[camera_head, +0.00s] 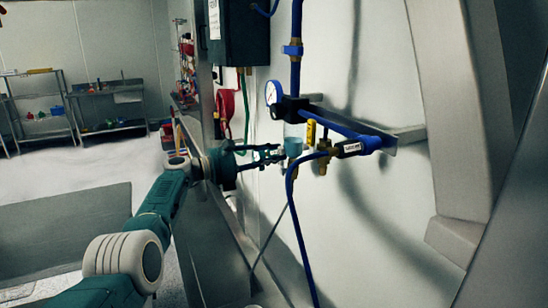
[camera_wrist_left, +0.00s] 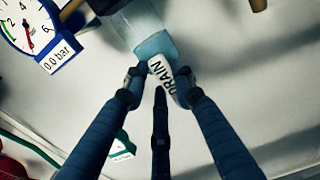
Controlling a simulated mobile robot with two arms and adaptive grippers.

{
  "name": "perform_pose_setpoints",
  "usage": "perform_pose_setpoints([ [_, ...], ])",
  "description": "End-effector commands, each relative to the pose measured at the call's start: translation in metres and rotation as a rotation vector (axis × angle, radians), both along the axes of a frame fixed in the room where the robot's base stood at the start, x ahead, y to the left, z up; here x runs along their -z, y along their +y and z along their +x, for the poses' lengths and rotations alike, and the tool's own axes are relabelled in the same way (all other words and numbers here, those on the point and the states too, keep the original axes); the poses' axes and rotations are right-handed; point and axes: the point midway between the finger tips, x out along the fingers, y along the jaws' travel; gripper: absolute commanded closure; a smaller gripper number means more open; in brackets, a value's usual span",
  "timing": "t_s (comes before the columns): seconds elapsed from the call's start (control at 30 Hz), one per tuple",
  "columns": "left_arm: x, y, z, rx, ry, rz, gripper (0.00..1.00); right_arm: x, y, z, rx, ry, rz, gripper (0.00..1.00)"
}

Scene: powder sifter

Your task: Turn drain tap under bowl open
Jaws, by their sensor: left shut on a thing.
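The filter bowl (camera_head: 294,147) is a light blue clear cup under the black regulator; it also shows in the left wrist view (camera_wrist_left: 155,42). The drain tap (camera_wrist_left: 161,74) is a small white piece marked DRAIN just beneath the bowl. My left gripper (camera_head: 279,154) reaches in from the left at the bowl's lower part. The fingers hide part of the tap. My right gripper is not in view.
A pressure gauge (camera_head: 273,93) marked 0.0 bar sits by the regulator. A blue hose (camera_head: 297,230) hangs below. A yellow lever (camera_head: 311,132) and brass fittings (camera_head: 323,158) stand right of the bowl. A dark cabinet (camera_head: 240,30) is above.

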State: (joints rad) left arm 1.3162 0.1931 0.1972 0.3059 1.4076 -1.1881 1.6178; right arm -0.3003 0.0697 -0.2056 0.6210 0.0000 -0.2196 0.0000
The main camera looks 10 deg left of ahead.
Motion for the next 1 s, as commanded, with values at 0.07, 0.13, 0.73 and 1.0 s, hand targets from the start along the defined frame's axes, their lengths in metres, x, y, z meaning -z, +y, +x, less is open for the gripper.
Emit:
perform_pose_setpoints([
  [0.07, 0.002, 0.0, 0.0, 0.002, 0.015, -0.008, 1.0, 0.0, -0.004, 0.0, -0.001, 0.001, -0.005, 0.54],
  [0.13, 0.002, 0.0, 0.0, 0.002, 0.021, -0.012, 1.0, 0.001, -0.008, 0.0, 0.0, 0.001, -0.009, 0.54],
  [0.73, 0.002, 0.001, 0.001, -0.001, 0.024, -0.014, 0.54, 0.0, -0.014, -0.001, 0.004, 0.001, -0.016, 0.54],
  [1.0, 0.001, 0.002, 0.0, -0.002, 0.022, -0.014, 0.54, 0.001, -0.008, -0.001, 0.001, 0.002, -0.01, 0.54],
])
